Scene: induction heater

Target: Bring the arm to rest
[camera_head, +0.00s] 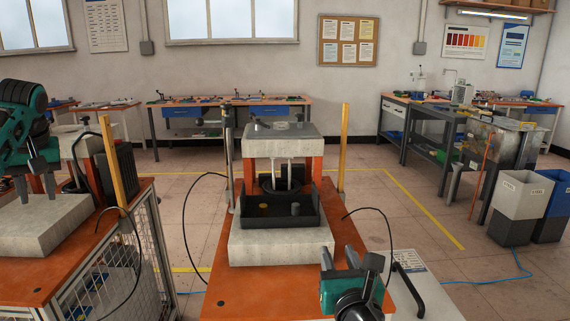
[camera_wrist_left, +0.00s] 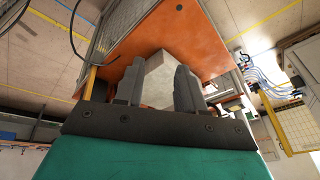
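My left gripper (camera_head: 37,192) hangs from the arm at the left, fingers down, over or in front of a pale concrete-like block (camera_head: 42,222) on the left orange-topped table (camera_head: 90,255). In the left wrist view its fingers (camera_wrist_left: 158,88) stand apart, with nothing visibly gripped; the block (camera_wrist_left: 160,75) shows behind the gap. Whether the fingers touch the block, I cannot tell. My right gripper (camera_head: 340,258) is low at the centre right, near the right edge of the middle orange table (camera_head: 230,290). Its fingers point up and apart, and it looks empty.
The middle machine has a pale base (camera_head: 280,246), a black tray (camera_head: 262,222) and a yellow post (camera_head: 343,145). Another yellow post (camera_head: 116,165) stands beside the left gripper. Bins (camera_head: 522,195) are at the right. Open floor (camera_head: 400,200) lies between.

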